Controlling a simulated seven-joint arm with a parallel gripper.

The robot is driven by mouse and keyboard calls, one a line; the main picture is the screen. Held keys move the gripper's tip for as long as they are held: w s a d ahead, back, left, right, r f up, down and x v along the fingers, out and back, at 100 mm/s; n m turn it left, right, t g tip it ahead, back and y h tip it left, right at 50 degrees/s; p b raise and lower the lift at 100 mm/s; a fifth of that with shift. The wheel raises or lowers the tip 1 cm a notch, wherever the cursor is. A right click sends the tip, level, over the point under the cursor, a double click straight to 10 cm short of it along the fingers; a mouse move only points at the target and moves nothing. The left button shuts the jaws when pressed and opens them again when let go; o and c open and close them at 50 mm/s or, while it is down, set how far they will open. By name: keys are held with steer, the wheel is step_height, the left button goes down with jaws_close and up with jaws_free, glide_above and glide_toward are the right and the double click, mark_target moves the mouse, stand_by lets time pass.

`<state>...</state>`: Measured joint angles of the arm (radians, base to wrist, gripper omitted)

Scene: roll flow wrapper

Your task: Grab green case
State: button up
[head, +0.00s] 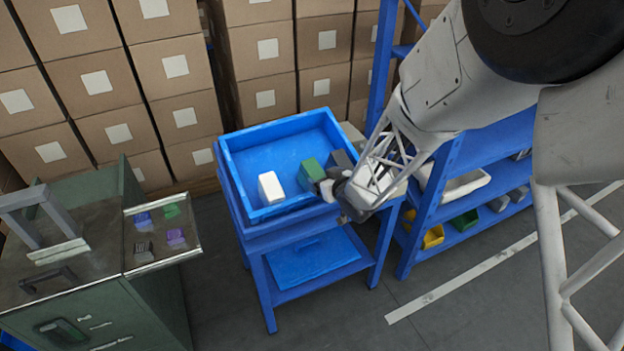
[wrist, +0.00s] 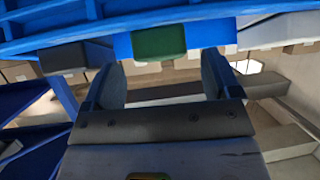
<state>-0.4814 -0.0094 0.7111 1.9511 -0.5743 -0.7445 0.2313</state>
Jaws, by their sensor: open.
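The green case (head: 311,172) sits in the blue tray (head: 233,161) near its right front corner, partly hidden by my gripper. It also shows in the wrist view (wrist: 158,42), at the top, centred beyond the fingertips. My gripper (head: 328,188) is at the tray's right front edge, close to the green case. In the wrist view my gripper (wrist: 160,68) is open, with its two fingers apart and nothing held between them. I cannot tell from the head view whether a finger touches the case.
A white case (head: 270,187) stands left of the green one, and a dark grey case (head: 342,160) stands to its right. The tray's back left is clear. Blue shelving (head: 440,205) stands right, and a green machine (head: 85,290) with small coloured pieces stands left.

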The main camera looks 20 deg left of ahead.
mark_target(316, 175)
steer(key=shift+w+a, duration=0.1)
stand_by(0.3)
steer(key=shift+x, duration=2.5)
steer(key=shift+f, duration=0.15)
steer(key=c, duration=1.1)
steer(key=shift+r, duration=5.05)
